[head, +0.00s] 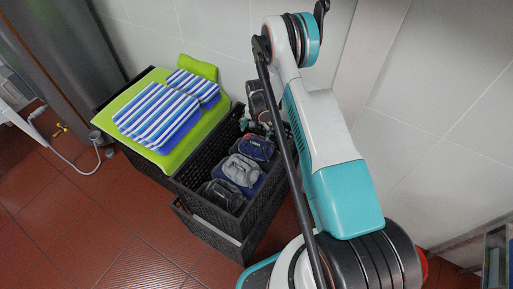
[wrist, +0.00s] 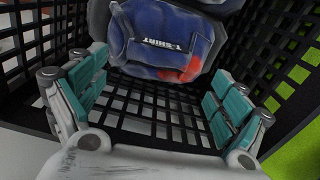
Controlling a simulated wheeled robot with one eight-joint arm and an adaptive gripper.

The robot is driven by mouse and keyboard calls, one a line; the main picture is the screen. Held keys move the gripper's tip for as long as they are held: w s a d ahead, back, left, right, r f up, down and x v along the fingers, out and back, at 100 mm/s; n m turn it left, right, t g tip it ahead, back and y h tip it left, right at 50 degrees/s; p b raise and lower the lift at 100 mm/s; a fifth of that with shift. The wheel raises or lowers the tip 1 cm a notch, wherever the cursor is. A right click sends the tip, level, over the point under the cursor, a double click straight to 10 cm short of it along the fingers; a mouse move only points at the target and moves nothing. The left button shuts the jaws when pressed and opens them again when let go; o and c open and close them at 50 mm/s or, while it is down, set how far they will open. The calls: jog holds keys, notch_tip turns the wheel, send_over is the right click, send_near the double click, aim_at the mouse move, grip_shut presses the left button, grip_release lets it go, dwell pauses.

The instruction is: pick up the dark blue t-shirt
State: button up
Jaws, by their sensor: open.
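The dark blue t-shirt (head: 257,148) is a rolled bundle in the black basket, near its back end in the head view. In the wrist view the t-shirt (wrist: 165,38) is at the upper middle, with a white "T-SHIRT" label and a red-orange patch. My gripper (wrist: 152,98) is open, with its teal-padded fingers spread left and right inside the basket. Nothing is between the pads; the bundle shows beyond them, and I cannot tell the exact gap. In the head view my wrist and arm partly cover the basket's back end.
The black lattice basket (head: 205,226) has close walls, also seen in the wrist view (wrist: 285,50). A grey bundle (head: 242,170) and a black bundle (head: 222,195) lie nearer the front. Left stands a hamper with a green cover (head: 105,117) and blue-striped cloths (head: 150,110). Tiled wall is behind.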

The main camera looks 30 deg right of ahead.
aim_at(257, 138)
jog(key=shift+f+b, duration=1.55)
jog(key=shift+f, duration=1.8)
jog(key=shift+c, duration=0.2)
jog(key=c, duration=1.5)
jog(key=shift+r, duration=0.15)
